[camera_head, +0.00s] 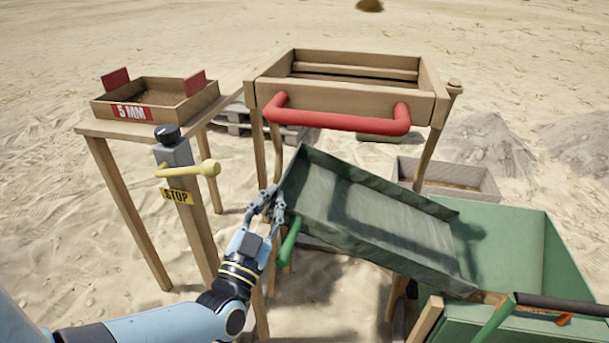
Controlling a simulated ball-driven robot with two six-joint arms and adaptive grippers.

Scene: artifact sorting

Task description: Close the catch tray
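The catch tray (365,215) is a green, shallow tray below the wooden sieve box. It is tilted, with its right end lower and resting at the green bin. A green handle (290,240) is by its left end. My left gripper (275,196) is at the tray's left edge, just above and left of that handle. Its fingers overlap the edge in the picture; I cannot tell whether they touch or grip it. My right gripper is not in view.
The wooden sieve box (345,92) with a red handle (335,121) stands above the tray. A green bin (520,245) is at right. A post with a yellow lever (190,170) and STOP label stands left, beside a table with a "5 MM" box (150,98). Open sand lies around.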

